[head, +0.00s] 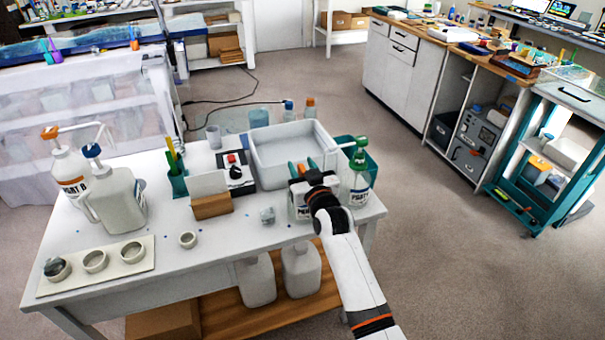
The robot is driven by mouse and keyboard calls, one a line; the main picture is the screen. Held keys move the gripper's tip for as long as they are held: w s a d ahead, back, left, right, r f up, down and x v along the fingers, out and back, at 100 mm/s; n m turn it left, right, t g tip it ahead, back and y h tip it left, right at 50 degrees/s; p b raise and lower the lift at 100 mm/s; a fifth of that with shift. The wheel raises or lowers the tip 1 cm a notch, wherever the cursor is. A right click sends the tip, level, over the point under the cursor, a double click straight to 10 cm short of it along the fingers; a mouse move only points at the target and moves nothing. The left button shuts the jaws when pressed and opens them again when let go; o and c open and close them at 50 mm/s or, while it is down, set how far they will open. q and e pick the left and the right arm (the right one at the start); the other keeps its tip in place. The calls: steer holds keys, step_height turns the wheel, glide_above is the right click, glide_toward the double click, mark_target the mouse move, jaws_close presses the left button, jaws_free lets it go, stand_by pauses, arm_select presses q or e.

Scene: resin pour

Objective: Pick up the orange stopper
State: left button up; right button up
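My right gripper (302,168) is over the right part of the white table, near the front wall of a white tray. Its arm comes in from the bottom. Teal tips show there with a small orange piece between or beside them. I cannot tell whether this piece is the orange stopper or whether the fingers hold it. A bottle with an orange top (310,103) stands behind the tray, apart from the gripper. My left gripper is not in view.
The white tray (256,163) lies behind the gripper. A green pump bottle (361,185) stands close on its right. White pump jugs (122,200) and a board with cups (130,262) are at the left. The front middle of the table (225,240) is mostly clear.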

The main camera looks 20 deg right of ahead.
steer(key=shift+w, duration=1.2)
steer(key=shift+c, duration=0.6)
jaws_close()
step_height(320, 180, up, 14)
steer(key=p, duration=0.3)
steer(key=shift+f, duration=0.25)
